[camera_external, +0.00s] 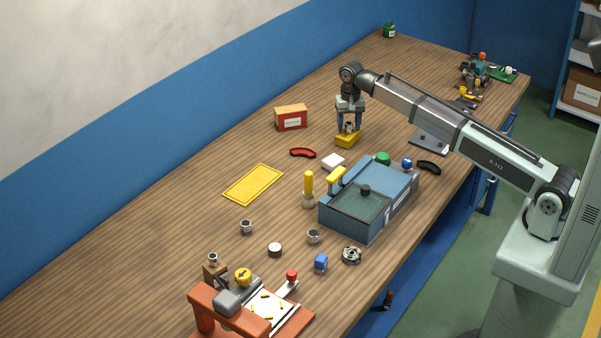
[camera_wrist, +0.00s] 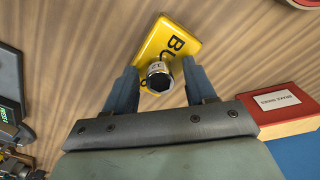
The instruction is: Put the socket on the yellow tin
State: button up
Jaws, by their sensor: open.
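The yellow tin (camera_external: 347,141) lies on the wooden table below my gripper (camera_external: 350,122). In the wrist view the yellow tin (camera_wrist: 171,45) shows black lettering, partly covered. The socket (camera_wrist: 158,77), a short metal cylinder with a dark hexagonal opening, is at the tin's near edge in that view and appears to rest on it. My gripper points down with its two fingers apart, one on each side of the socket. Small gaps seem to show between the socket and the fingers. In the external view the fingers largely hide the socket.
A red box (camera_external: 291,118) stands left of the tin. A blue case (camera_external: 370,195) sits nearer the camera. Other sockets (camera_external: 246,227) stand at the front left.

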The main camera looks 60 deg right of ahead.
aim_at(349, 123)
notch_tip(349, 123, up, 12)
dwell(0.6)
dwell(0.4)
